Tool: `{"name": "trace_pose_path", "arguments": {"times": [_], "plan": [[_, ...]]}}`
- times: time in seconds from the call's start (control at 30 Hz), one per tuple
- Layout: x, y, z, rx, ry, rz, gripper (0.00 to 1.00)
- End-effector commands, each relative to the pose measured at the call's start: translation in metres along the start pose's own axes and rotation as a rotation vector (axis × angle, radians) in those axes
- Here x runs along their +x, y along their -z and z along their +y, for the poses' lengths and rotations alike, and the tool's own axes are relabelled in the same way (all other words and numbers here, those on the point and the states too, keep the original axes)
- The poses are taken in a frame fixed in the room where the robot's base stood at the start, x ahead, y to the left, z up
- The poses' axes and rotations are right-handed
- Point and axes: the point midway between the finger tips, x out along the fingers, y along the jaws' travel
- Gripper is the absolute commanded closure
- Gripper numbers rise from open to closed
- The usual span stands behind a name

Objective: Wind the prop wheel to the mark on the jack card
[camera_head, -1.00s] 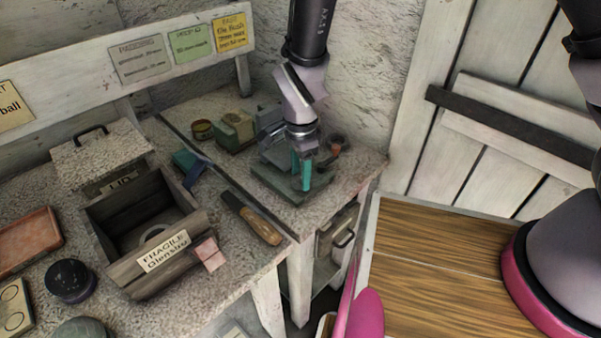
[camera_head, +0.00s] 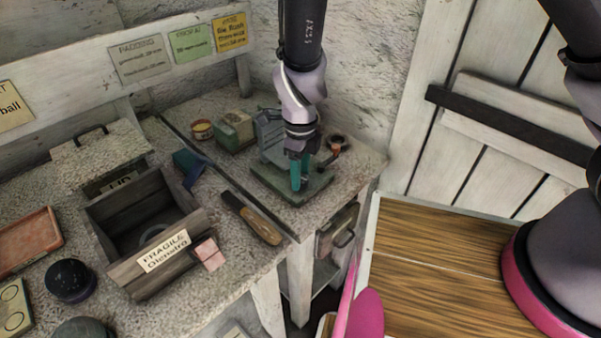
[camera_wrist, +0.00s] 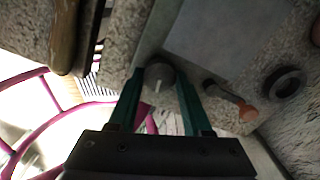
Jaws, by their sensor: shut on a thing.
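My gripper (camera_head: 299,176) points down over the grey-green base plate of the prop jack (camera_head: 268,184) at the right end of the bench. Its teal fingers are shut on the prop wheel (camera_wrist: 159,74), a round grey knob with a pale line on its face in the wrist view. The fingers hide the wheel in the head view. The jack's grey upright part (camera_head: 268,128) stands behind the gripper. A green card (camera_head: 191,43) hangs on the back board, second from the right. Its small print is too blurred to read for certain.
A small dark ring (camera_head: 337,141) and an orange-tipped piece (camera_head: 335,149) lie close right of the jack. A wooden-handled tool (camera_head: 254,220), a blue tool (camera_head: 190,165) and a "FRAGILE" crate (camera_head: 115,262) are to the left. A green-cream box (camera_head: 234,130) stands behind.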

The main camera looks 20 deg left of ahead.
Motion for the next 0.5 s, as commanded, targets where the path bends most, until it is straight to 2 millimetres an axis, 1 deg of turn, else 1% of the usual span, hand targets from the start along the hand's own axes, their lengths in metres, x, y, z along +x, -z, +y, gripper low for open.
{"name": "trace_pose_path", "arguments": {"times": [0.2, 0.5], "plan": [[-0.0001, -0.0002, -0.0004, 0.114, 0.001, -0.001, 1.00], [-0.0001, -0.0001, 0.0001, 0.182, 0.000, 0.000, 1.00]]}}
